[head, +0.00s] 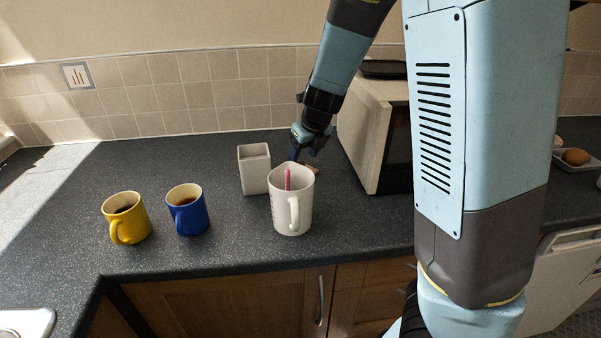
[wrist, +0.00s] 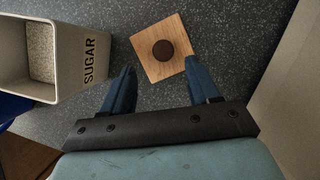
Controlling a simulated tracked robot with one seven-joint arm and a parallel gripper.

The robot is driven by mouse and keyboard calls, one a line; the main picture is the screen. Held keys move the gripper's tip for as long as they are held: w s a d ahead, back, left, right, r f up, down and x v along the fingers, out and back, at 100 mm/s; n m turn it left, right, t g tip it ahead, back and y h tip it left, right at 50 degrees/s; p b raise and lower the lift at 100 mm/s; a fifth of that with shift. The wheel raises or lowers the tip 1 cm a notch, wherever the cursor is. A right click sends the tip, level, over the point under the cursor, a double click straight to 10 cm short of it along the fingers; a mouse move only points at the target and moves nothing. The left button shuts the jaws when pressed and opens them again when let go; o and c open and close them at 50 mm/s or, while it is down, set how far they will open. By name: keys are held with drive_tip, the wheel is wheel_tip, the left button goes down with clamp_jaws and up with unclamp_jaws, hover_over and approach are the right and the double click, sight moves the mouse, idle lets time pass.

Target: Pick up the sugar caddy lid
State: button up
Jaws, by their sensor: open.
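The sugar caddy lid (wrist: 150,60) is a square of light wood with a round dark knob in its middle, lying on the dark worktop. In the head view only a small brown part of the lid (head: 313,168) shows behind the white mug. My gripper (wrist: 155,78) is open and empty in the wrist view, its blue fingers pointing toward the lid, with the right fingertip close to the lid's edge. In the head view my gripper (head: 298,153) is low over the worktop, partly hidden by the mug. The sugar caddy (wrist: 95,75), open and marked SUGAR, stands left; it also shows in the head view (head: 254,172).
A white mug (head: 292,212) with a pink stick stands in front of my gripper. A blue mug (head: 187,215) and a yellow mug (head: 130,225) stand left. A microwave (head: 362,135) is close on the right. The worktop (head: 90,180) is clear at the back left.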

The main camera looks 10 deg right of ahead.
sight(300, 163)
drive_tip(key=shift+w+x, duration=0.2)
drive_tip(key=shift+x, duration=0.85)
drive_tip(key=shift+w+x, duration=0.2)
drive_tip(key=shift+x, duration=0.8)
drive_tip(key=shift+w+f, duration=0.2)
drive_tip(key=shift+f, duration=0.25)
drive_tip(key=shift+c, duration=0.4)
clamp_jaws()
